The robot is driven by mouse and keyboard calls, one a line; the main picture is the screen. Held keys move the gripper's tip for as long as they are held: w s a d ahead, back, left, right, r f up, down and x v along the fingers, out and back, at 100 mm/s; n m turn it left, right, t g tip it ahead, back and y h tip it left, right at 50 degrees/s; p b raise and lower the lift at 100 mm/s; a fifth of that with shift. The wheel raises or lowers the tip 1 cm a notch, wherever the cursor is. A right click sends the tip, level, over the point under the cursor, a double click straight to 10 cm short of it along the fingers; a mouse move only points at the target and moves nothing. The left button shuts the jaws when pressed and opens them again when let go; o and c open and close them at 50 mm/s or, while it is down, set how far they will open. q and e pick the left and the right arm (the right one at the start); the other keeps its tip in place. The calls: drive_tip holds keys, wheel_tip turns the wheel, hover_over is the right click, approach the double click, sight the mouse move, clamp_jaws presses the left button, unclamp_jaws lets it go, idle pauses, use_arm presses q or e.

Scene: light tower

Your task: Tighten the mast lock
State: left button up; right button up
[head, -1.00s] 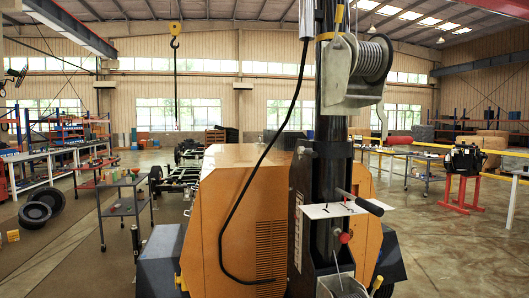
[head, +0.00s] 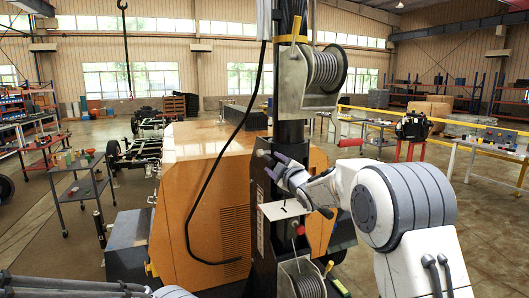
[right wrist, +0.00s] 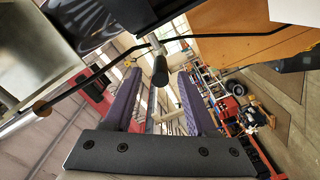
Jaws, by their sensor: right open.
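The black mast (head: 292,132) of the light tower stands upright in the middle of the head view. A small knob-like fitting (head: 262,153) shows on its left side; I cannot tell for certain that it is the mast lock. My right gripper (head: 276,165), with purple fingers, is in front of the mast close to this fitting. In the right wrist view the right gripper (right wrist: 152,98) is open, with a dark cylindrical end (right wrist: 160,70) showing beyond the gap between its fingers. No contact is visible. My left gripper is out of view.
A winch (head: 326,70) with wound cable sits higher on the mast, and another winch (head: 302,282) is low down. A white plate (head: 285,210) and a red knob (head: 299,230) are below my right gripper. The orange housing (head: 205,190) stands behind. A black cable hangs left.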

sight(265, 156)
drive_tip(key=p+x, duration=0.4)
drive_tip(key=x, duration=0.3)
drive_tip(key=shift+r, duration=0.15)
drive_tip(key=shift+w+a+p, duration=0.2)
drive_tip(key=shift+w+p, duration=0.35)
drive_tip(key=shift+w, duration=0.1)
clamp_jaws()
idle(0.7)
